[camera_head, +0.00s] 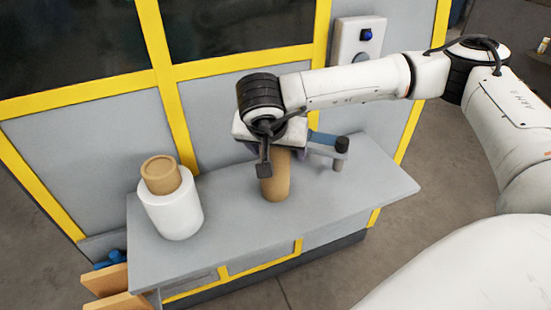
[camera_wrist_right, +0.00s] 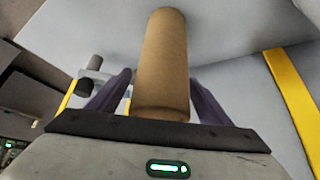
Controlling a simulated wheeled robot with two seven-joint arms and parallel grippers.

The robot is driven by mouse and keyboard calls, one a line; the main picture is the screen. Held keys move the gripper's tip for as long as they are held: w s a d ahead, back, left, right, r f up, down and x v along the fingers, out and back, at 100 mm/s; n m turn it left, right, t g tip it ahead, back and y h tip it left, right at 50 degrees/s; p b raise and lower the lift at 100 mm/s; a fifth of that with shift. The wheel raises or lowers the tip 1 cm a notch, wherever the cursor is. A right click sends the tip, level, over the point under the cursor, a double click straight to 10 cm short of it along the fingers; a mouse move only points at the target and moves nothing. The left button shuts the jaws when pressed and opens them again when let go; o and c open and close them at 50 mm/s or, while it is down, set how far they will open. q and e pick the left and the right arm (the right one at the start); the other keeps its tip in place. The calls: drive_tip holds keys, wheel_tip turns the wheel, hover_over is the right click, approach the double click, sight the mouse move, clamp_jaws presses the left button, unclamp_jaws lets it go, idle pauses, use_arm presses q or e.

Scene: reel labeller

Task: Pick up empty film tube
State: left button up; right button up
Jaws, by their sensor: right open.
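A brown cardboard tube (camera_head: 276,180) stands upright on the grey shelf of the machine, below my right gripper (camera_head: 268,148). In the right wrist view the tube (camera_wrist_right: 162,65) lies between the two purple fingers of the right gripper (camera_wrist_right: 160,98). The fingers are spread, one on each side, with a gap visible on the left side; contact on the right side cannot be told. The head view hides the tube's top behind the gripper. My left gripper is not in view.
A white film roll (camera_head: 172,212) with a brown core (camera_head: 160,175) stands on the left of the shelf (camera_head: 235,235). A small bracket with a dark blue cylinder (camera_head: 326,140) is right of the gripper. A control box (camera_head: 357,40) is on the machine frame. The shelf's right end is clear.

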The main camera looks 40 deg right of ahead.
drive_tip(key=c, duration=1)
drive_tip(key=shift+c, duration=1.4)
wheel_tip(320, 180, up, 10)
drive_tip(key=shift+f, duration=0.1)
drive_tip(key=shift+r, duration=0.7)
drive_tip(key=shift+r+p, duration=2.1)
drive_tip(key=shift+r, duration=0.85)
drive_tip(key=shift+a, duration=0.1)
